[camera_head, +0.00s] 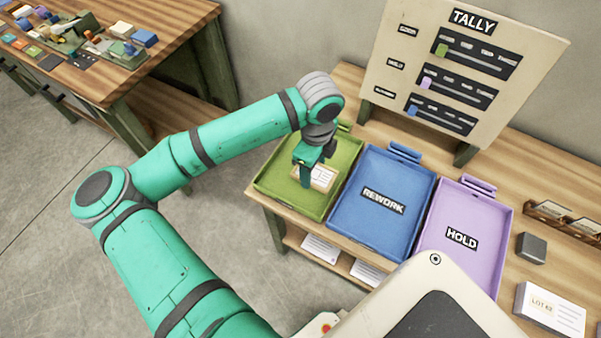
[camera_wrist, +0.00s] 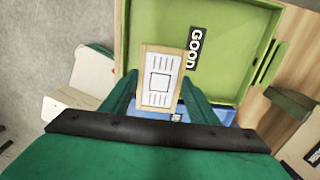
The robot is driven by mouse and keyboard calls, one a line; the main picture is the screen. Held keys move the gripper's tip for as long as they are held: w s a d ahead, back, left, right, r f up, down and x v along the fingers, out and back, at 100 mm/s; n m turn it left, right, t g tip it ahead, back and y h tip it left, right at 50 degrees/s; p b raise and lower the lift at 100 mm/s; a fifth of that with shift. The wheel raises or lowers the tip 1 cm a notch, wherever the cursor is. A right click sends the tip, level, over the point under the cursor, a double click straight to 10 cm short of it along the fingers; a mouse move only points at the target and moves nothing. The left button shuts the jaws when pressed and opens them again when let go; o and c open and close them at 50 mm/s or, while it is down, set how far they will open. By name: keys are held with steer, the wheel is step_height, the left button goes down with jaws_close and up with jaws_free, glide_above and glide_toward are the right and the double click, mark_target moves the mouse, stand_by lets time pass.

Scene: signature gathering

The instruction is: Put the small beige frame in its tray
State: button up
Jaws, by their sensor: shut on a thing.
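The small beige frame (camera_head: 322,179) has a light border around a white printed face; it also shows in the wrist view (camera_wrist: 160,62). My gripper (camera_head: 305,178) is shut on it, with one green finger at each long side in the wrist view. The frame is over the green tray (camera_head: 268,178), whose GOOD label shows in the wrist view (camera_wrist: 194,48). In the head view my gripper covers part of the frame and hides the tray's label. I cannot tell whether the frame touches the tray floor.
The blue REWORK tray (camera_head: 372,235) and purple HOLD tray (camera_head: 436,252) stand to the right of the green tray. A TALLY board (camera_head: 535,42) stands behind them. A dark grey block (camera_head: 531,248) and white card stack (camera_head: 550,311) are at right. Another cluttered table (camera_head: 181,20) is at upper left.

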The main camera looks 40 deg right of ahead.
steer(key=w+f, duration=0.2)
steer(key=w+a+f, duration=0.1)
steer(key=w+f, duration=0.1)
steer(key=f, duration=0.1)
steer(key=shift+w+f, duration=0.1)
steer(key=shift+f, duration=1.5)
steer(key=shift+f, duration=0.2)
steer(key=o, duration=1.1)
steer(key=shift+c, duration=0.2)
steer(key=shift+r, duration=0.1)
